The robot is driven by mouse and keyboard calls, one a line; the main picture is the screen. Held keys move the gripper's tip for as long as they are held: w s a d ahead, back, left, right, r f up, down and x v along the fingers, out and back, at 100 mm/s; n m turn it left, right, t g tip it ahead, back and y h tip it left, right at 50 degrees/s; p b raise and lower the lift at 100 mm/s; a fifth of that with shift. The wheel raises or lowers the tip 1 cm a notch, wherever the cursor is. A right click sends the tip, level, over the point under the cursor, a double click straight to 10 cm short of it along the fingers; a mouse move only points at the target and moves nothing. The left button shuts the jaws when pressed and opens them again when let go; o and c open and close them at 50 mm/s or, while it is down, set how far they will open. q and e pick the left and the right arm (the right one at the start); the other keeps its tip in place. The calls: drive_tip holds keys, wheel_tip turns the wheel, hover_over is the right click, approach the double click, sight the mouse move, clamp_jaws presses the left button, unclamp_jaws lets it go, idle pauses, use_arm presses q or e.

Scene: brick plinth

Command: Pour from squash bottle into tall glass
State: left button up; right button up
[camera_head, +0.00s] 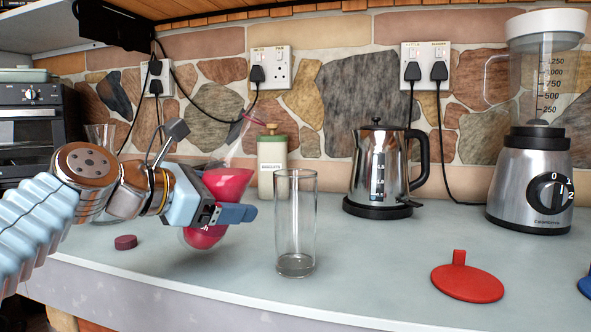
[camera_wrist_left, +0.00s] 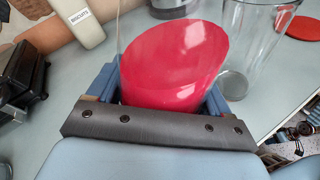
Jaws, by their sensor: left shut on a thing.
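The squash bottle (camera_head: 228,183) is clear with red liquid in it. My left gripper (camera_head: 232,213) is shut around its body, and the bottle leans to the right, its clear neck pointing up and right. In the left wrist view the bottle (camera_wrist_left: 175,65) fills the space between the fingers, and its red liquid has a slanted surface. The tall glass (camera_head: 295,225) stands upright and empty on the counter, just right of the bottle and apart from it. It also shows in the left wrist view (camera_wrist_left: 262,35). My right gripper is not in view.
A dark red cap (camera_head: 125,242) lies on the counter at left. A biscuits tin (camera_head: 272,165), a kettle (camera_head: 377,170) and a blender (camera_head: 532,185) stand behind. The counter (camera_head: 375,262) right of the glass is clear.

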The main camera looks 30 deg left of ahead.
use_arm(q)
drive_tip(key=shift+a+f+m+g+y, duration=0.1)
drive_tip(key=shift+a+m+g+y, duration=0.1)
drive_tip(key=shift+m+g+y, duration=0.4)
drive_tip(key=shift+s+a+f+m+y, duration=0.2)
drive_tip(key=shift+a+f+m+y, duration=0.1)
drive_tip(key=shift+a+m, duration=0.2)
drive_tip(key=shift+s+a+r+p, duration=0.1)
drive_tip(key=shift+a+p, duration=0.05)
drive_tip(key=shift+p, duration=0.2)
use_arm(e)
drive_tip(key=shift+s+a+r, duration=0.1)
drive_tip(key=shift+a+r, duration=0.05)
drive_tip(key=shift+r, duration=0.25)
use_arm(q)
drive_tip(key=shift+s+a+r+m+g+y+p, duration=0.15)
drive_tip(key=shift+a+r+m+g+y+p, duration=0.25)
drive_tip(key=shift+a+r+m+y+p, duration=0.15)
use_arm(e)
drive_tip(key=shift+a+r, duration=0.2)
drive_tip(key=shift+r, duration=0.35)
